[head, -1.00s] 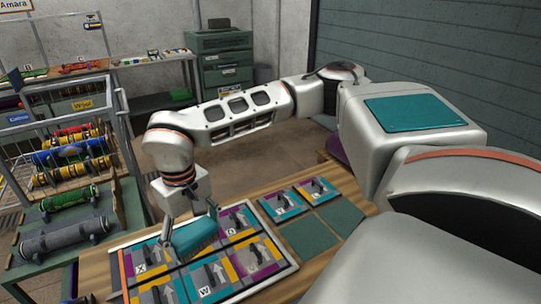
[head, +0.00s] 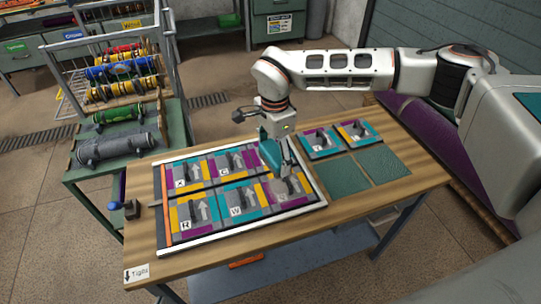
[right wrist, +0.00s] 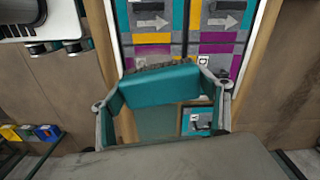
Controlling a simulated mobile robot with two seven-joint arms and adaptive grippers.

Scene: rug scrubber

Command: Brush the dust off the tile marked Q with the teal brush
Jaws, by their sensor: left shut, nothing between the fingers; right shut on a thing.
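My right gripper (head: 285,168) is shut on the teal brush (head: 268,151); the brush also shows in the right wrist view (right wrist: 160,88) between the two fingers. The brush is over the far right corner of the tile board (head: 312,207), bristles turned down towards the tiles. My left gripper is not in view.
Two small lettered tiles (head: 320,141) and two plain green pads (head: 345,178) lie right of the board. A rack of coloured rollers (head: 120,68) stands behind left. Bare wood (head: 400,195) is clear at right.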

